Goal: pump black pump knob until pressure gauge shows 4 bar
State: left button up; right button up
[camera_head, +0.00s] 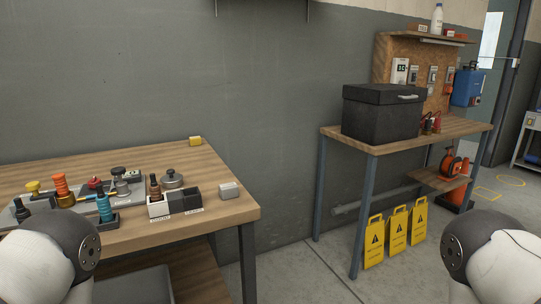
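The left wooden table (190,219) holds a cluster of small devices. A grey round device with a dark knob on top (172,180) stands near the middle right of the cluster. Another small dark grey knobbed part (120,186) stands left of it, beside a red knob (95,183). I cannot tell which of these is the black pump knob, and no gauge reading can be made out. Only rounded links of my arms show at the lower left and lower right; both grippers are out of view.
An orange ribbed cylinder (61,186), a teal cylinder (104,208) and a brown bottle (155,187) crowd the table. Dark bins (186,200) and a grey block (230,190) sit near its right end. A second bench (455,127) bears a black box (383,115); yellow signs (397,235) stand below.

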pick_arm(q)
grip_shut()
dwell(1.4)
